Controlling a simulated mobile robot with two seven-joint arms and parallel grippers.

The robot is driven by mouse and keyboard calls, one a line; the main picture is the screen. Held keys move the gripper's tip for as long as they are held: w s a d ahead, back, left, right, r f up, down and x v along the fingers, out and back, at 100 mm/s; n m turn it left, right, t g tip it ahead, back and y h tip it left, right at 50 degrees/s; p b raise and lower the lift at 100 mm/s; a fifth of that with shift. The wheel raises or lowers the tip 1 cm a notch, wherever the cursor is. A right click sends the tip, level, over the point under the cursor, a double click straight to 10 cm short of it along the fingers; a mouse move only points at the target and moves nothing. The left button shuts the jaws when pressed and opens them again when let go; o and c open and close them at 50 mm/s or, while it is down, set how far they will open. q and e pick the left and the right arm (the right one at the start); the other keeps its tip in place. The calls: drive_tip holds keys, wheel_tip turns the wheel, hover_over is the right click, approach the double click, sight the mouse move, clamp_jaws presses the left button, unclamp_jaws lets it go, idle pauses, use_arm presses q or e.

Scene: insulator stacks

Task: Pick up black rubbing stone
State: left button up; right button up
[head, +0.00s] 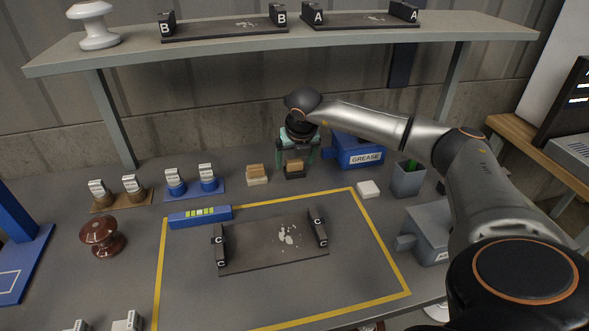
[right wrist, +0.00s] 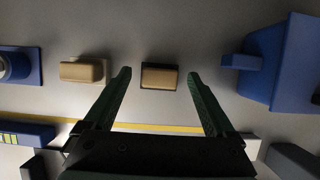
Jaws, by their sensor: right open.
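The black rubbing stone (head: 295,174) is a dark block with a tan wooden top, standing on the grey table toward the back. It also shows in the right wrist view (right wrist: 160,77), mostly its tan top with a dark rim. My right gripper (head: 299,156) is open and empty, with its green fingers on either side of the tan top in the head view. In the right wrist view the gripper (right wrist: 158,75) has one finger left and one right of the stone, with gaps on both sides. My left gripper is not in view.
A white block with a tan top (head: 257,175) stands just left of the black stone. The blue GREASE box (head: 358,150) is close on the right. A white block (head: 369,189) and a grey cup (head: 408,180) stand farther right. A yellow-outlined area (head: 240,290) with a dark plate lies in front.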

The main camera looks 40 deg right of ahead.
drive_tip(key=shift+c, duration=0.2)
clamp_jaws()
idle(0.5)
